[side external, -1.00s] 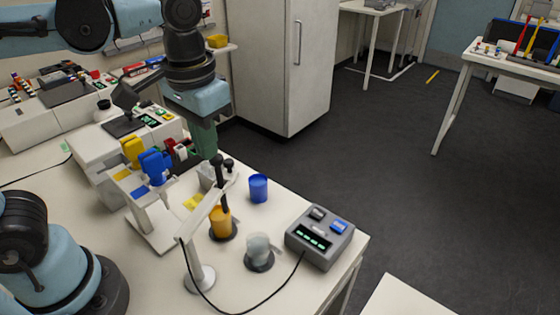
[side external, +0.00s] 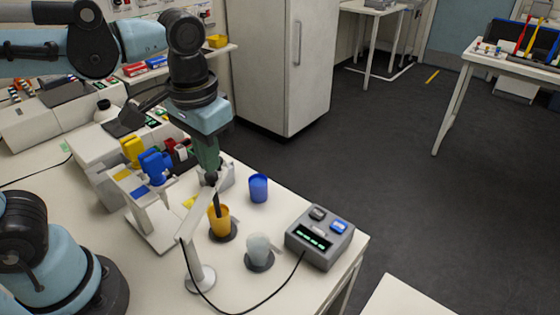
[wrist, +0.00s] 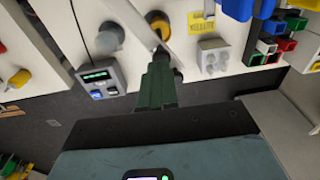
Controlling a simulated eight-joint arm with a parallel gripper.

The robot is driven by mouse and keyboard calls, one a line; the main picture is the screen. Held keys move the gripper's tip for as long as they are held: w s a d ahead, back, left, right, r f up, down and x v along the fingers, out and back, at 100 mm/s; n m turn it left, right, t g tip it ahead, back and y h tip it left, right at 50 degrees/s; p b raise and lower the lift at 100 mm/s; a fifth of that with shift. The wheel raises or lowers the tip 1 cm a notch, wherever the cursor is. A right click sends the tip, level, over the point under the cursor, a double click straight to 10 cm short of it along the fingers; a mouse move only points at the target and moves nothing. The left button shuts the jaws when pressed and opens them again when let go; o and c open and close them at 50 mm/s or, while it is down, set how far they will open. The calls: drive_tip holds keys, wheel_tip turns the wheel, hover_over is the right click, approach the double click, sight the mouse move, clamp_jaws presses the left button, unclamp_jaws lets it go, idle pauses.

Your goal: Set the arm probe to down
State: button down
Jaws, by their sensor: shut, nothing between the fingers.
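The arm probe is a white slanted arm (side external: 196,220) on a round-based stand. A dark probe rod at its raised end points down into an orange cup (side external: 221,222). My gripper (side external: 211,169) is shut and empty, pointing down just above the probe's top end, at or very near it. Whether they touch is unclear. In the wrist view my green gripper fingers (wrist: 160,68) reach toward dark parts at the end of the white arm (wrist: 140,22), with the orange cup (wrist: 160,20) just beyond. The rod's tip is hidden inside the cup.
A blue cup (side external: 258,188) stands behind the orange cup, and a translucent cup (side external: 259,250) in front. A grey control box (side external: 320,239) with a cable is at the right table edge. Blue and yellow handled parts (side external: 155,166) stand close left of my gripper.

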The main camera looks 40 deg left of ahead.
wheel_tip(320, 180, up, 16)
drive_tip(key=d, duration=0.1)
drive_tip(key=shift+s+f, duration=0.15)
drive_tip(key=shift+s, duration=0.15)
idle(0.4)
drive_tip(key=f, duration=1.1)
drive_tip(key=a+f, duration=0.1)
drive_tip(key=f, duration=0.4)
drive_tip(key=shift+w+f, duration=0.25)
drive_tip(key=shift+d+r, duration=0.1)
drive_tip(key=shift+f, duration=0.3)
wheel_tip(320, 180, up, 13)
drive_tip(key=shift+s+d, duration=0.15)
drive_tip(key=shift+s, duration=0.15)
idle(2.7)
idle(0.7)
